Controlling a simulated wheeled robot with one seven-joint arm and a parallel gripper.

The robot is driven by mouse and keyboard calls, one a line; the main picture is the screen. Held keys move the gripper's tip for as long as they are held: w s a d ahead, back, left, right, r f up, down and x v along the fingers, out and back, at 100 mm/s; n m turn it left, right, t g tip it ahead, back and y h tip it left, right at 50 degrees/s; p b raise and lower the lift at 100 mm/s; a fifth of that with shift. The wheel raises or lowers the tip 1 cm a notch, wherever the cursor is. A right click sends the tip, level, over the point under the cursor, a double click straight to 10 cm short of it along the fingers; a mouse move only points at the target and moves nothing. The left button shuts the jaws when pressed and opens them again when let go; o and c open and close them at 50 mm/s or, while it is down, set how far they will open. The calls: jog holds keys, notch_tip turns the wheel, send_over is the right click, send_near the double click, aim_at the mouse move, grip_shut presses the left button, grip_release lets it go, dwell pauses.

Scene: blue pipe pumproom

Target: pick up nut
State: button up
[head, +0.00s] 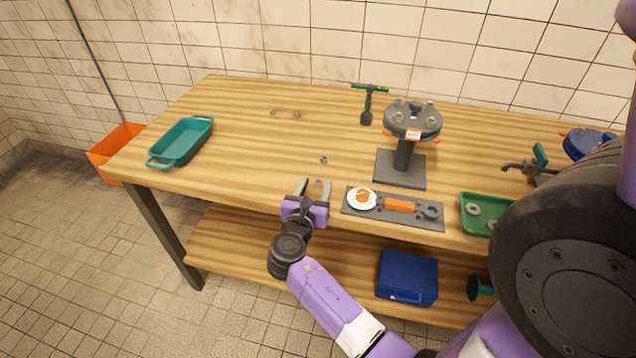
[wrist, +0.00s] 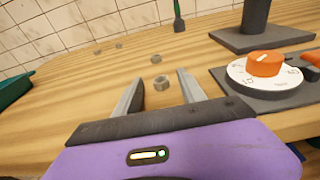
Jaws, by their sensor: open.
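My gripper (head: 314,186) is open and empty, low over the front of the wooden table (head: 240,120). In the wrist view, a grey hex nut (wrist: 161,82) lies on the wood between and just ahead of the two fingertips (wrist: 160,82). The same nut shows in the head view (head: 318,183) between the fingers. Another small nut (head: 323,160) lies farther back, also seen in the wrist view (wrist: 156,58). Two more small nuts, (head: 274,111) and (head: 297,114), lie toward the back left.
A grey panel with a white dial (head: 362,199) and orange knob sits close right of my gripper. A flanged stand (head: 405,150) is behind it. A teal tray (head: 181,142) stands at left, a green tray (head: 470,222) at right. The table's middle left is clear.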

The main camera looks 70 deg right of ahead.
grip_shut()
jog(key=shift+r, duration=0.15)
